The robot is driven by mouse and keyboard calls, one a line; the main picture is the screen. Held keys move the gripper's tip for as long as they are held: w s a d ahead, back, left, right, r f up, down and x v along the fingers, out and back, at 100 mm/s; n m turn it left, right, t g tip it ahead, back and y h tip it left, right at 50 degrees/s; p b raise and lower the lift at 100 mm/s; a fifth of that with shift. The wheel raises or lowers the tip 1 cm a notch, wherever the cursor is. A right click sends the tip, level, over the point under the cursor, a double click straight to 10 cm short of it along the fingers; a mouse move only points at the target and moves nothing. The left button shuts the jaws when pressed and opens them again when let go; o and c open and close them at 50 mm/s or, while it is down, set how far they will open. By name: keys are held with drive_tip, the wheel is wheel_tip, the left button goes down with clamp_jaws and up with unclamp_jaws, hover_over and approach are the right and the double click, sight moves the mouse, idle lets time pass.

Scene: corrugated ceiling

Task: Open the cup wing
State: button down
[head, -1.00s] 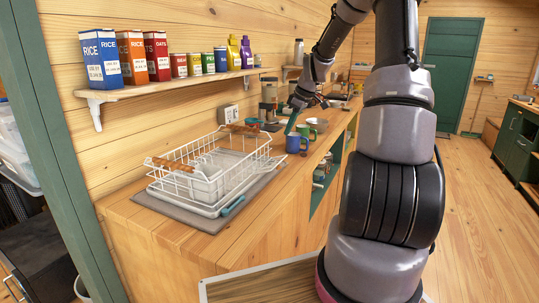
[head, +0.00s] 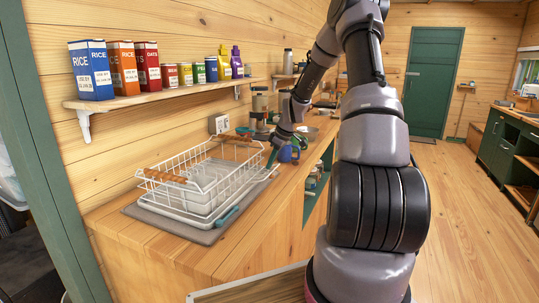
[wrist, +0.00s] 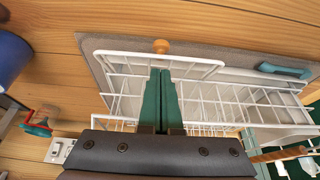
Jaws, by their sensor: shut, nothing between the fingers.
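The white wire dish rack (head: 205,180) with wooden handles stands on a grey mat on the counter. At its right end a wire panel, seemingly the cup wing, carries a small round wooden knob (wrist: 160,46) in the wrist view. My gripper (wrist: 161,72) is shut and empty, its green fingers together over the wire panel, tips just below the knob in the picture. I cannot tell whether the fingers touch the wire.
The grey mat (wrist: 200,48) lies under the rack, with a teal object (wrist: 285,70) on it. A blue mug (wrist: 10,60) is close on the left in the wrist view. A shelf with boxes and cans (head: 155,92) is above the rack. The counter front (head: 250,225) is clear.

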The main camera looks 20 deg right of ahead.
drive_tip(key=shift+d+f, duration=0.1)
drive_tip(key=shift+f, duration=0.15)
drive_tip(key=shift+s, duration=0.1)
drive_tip(key=shift+s+d+f, duration=0.3)
drive_tip(key=shift+d+f, duration=0.05)
drive_tip(key=shift+f, duration=0.3)
drive_tip(key=shift+s+d+f, duration=0.25)
drive_tip(key=shift+d+f, duration=0.05)
drive_tip(key=shift+f, duration=0.3)
drive_tip(key=shift+r, duration=0.1)
